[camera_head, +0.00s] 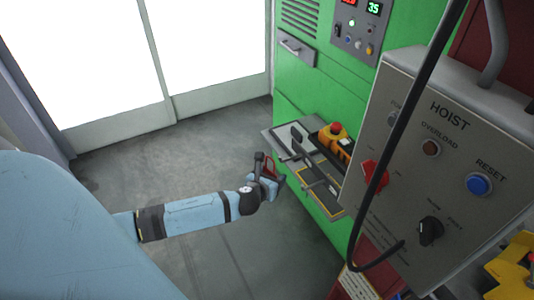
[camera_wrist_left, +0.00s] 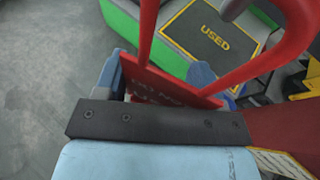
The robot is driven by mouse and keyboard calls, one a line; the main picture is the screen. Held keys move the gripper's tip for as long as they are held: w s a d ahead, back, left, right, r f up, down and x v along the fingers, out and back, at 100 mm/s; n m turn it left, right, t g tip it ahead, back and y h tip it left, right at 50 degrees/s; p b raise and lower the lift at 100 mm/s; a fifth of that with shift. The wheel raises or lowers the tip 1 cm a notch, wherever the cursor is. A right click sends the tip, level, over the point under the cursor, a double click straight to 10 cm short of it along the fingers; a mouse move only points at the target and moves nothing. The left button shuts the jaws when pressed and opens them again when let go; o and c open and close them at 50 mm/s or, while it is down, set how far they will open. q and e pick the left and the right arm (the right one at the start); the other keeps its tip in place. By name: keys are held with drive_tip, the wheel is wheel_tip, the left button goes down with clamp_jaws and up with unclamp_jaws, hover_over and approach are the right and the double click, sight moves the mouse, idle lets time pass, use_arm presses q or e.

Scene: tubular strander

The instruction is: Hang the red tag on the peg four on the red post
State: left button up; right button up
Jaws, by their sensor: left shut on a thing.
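My left gripper (camera_head: 264,186) is shut on the red tag (camera_wrist_left: 168,86), in front of the green cabinet. In the left wrist view the tag is a flat red plate with partly hidden lettering. A large red loop (camera_wrist_left: 290,40) rises from it. In the head view only a small red piece of the tag (camera_head: 270,165) shows. The tag is held in the air, just left of a shelf. My right gripper is not in view.
A shelf (camera_head: 274,137) on the green cabinet (camera_head: 350,93) bears dark tools, a yellow box with a red button (camera_head: 337,128) and a yellow-edged "USED" mat (camera_wrist_left: 208,32). A grey HOIST box (camera_head: 452,150) with a hanging black cable (camera_head: 420,100) fills the right. Floor at left is clear.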

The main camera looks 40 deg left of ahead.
use_arm(q)
drive_tip(key=shift+w+d+f+b, duration=0.1)
drive_tip(key=shift+w+d+b, duration=0.25)
drive_tip(key=shift+w, duration=0.4)
drive_tip(key=shift+w+d+f+b, duration=0.1)
drive_tip(key=shift+w+d+b, duration=0.25)
drive_tip(key=shift+w, duration=0.6)
drive_tip(key=shift+c, duration=0.6)
drive_tip(key=shift+w+d+f+b, duration=0.1)
drive_tip(key=shift+w+d+b, duration=0.1)
drive_tip(key=shift+w+b, duration=0.25)
drive_tip(key=shift+w+d+b, duration=0.15)
drive_tip(key=shift+w+b, duration=0.15)
drive_tip(key=shift+w, duration=0.2)
drive_tip(key=shift+w+d, duration=0.1)
drive_tip(key=shift+w, duration=0.1)
clamp_jaws()
drive_tip(key=shift+w+d+f, duration=0.2)
drive_tip(key=shift+w+f, duration=0.2)
drive_tip(key=shift+f, duration=0.25)
